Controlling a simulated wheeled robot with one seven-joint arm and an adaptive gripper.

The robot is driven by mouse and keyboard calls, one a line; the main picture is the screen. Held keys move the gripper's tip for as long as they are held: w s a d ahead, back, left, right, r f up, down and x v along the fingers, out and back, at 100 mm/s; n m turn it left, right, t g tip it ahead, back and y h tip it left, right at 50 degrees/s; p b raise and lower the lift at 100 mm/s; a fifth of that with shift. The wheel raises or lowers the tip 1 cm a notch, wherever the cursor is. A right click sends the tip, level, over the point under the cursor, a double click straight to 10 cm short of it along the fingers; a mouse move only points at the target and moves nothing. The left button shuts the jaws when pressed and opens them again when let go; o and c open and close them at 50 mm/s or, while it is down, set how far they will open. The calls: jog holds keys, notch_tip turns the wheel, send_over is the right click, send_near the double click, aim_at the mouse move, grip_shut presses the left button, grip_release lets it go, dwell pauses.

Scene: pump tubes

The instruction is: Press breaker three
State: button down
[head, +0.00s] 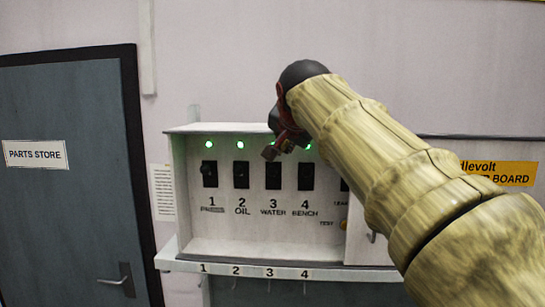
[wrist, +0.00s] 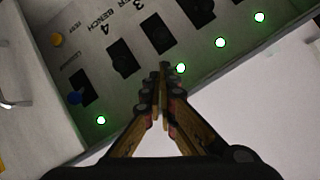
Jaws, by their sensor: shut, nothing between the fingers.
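Breaker three (head: 273,176) is a black rocker switch above the printed "3 WATER" on a pale panel. It also shows in the wrist view (wrist: 157,34), just beyond my fingertips. My gripper (head: 269,153) is shut and empty, in front of the panel near the top edge of breaker three. In the wrist view its closed fingertips (wrist: 160,74) lie beside a green lamp (wrist: 181,68). In the head view my gripper partly hides this lamp. I cannot tell whether the fingertips touch the panel.
Black breakers one (head: 209,174), two (head: 241,175) and four (head: 306,177) flank breaker three, with lit green lamps above one (head: 208,144), two and four. My arm covers the panel's right part. A numbered shelf (head: 220,268) juts out below. A door (head: 60,200) stands left.

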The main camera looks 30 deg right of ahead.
aim_at(273, 171)
jog(key=p+x, duration=0.1)
jog(key=x, duration=0.9)
dwell(0.4)
jog(key=shift+f, duration=0.2)
jog(key=shift+s+f+b, duration=0.1)
jog(key=shift+s+b, duration=0.05)
jog(key=shift+b, duration=0.75)
